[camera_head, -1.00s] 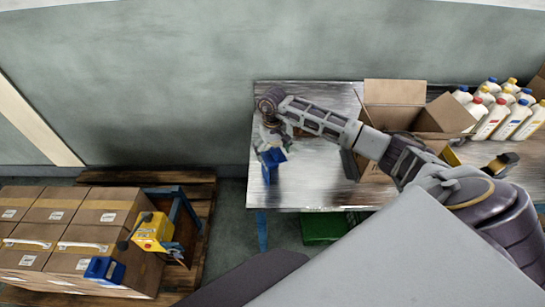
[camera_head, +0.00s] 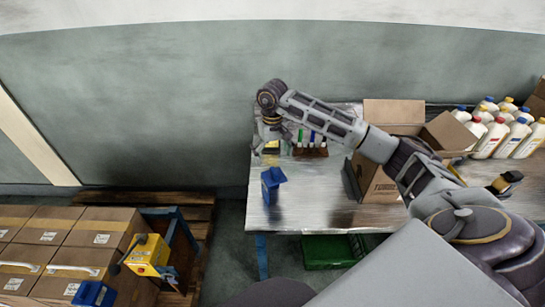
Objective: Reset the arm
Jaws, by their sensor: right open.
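My right arm reaches in from the lower right over the metal-topped table (camera_head: 330,205). Its gripper (camera_head: 268,138) points down at the table's left end, open and small in view. A blue object (camera_head: 272,182) stands on the table just in front of the gripper, with a visible gap between them. I cannot tell exactly what the blue object is. My left gripper is not in view.
An open cardboard box (camera_head: 375,178) stands mid-table, partly behind my arm. Several white bottles (camera_head: 495,135) stand at the right. A small rack (camera_head: 310,150) of coloured items sits at the back. Stacked cartons (camera_head: 95,240) with a yellow device (camera_head: 148,256) are at lower left.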

